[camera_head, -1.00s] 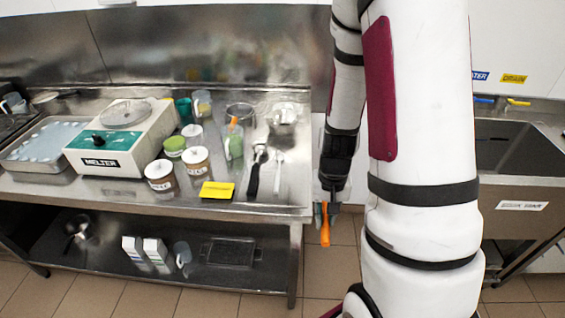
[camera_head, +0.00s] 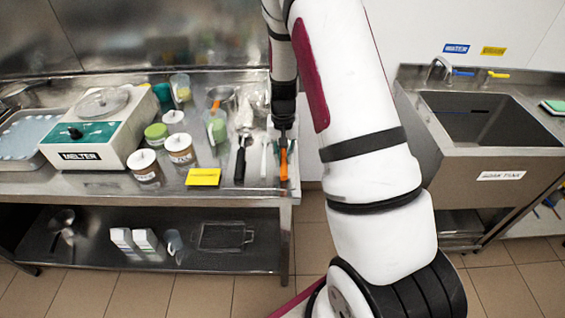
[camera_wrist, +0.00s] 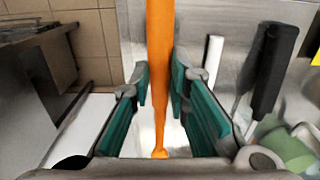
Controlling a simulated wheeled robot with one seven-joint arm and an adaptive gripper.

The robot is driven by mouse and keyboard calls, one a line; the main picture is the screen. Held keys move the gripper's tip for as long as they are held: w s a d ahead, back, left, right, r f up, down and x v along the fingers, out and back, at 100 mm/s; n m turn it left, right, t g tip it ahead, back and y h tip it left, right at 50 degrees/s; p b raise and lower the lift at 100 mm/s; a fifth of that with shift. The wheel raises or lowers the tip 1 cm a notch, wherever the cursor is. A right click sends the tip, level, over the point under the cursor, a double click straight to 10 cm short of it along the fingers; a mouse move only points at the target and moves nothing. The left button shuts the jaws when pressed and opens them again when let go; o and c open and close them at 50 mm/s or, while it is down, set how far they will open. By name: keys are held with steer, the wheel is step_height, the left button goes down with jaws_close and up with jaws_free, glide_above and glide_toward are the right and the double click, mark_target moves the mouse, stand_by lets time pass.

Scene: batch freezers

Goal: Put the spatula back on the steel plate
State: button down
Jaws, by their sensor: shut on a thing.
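The orange spatula (camera_head: 284,165) hangs down from my gripper (camera_head: 283,138) at the right end of the steel bench. In the wrist view the spatula's orange handle (camera_wrist: 160,50) runs upright between the green-padded fingers of my gripper (camera_wrist: 159,88), which is shut on it. The head view shows it over or against the bench's right edge; I cannot tell if it touches. I cannot make out a separate steel plate from the steel bench top (camera_head: 218,183).
A black-handled tool (camera_head: 240,163) and a white-handled one (camera_head: 264,160) lie just left of the spatula. A sink (camera_head: 480,120) is at the right.

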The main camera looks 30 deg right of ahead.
steer(key=shift+w+f+p, duration=0.2)
steer(key=shift+f+p, duration=0.05)
steer(key=shift+f, duration=0.65)
steer(key=shift+w+f+p, duration=0.2)
steer(key=shift+f, duration=0.65)
steer(key=shift+f, duration=0.15)
steer(key=c, duration=1.5)
jaws_free()
steer(key=shift+c, duration=0.2)
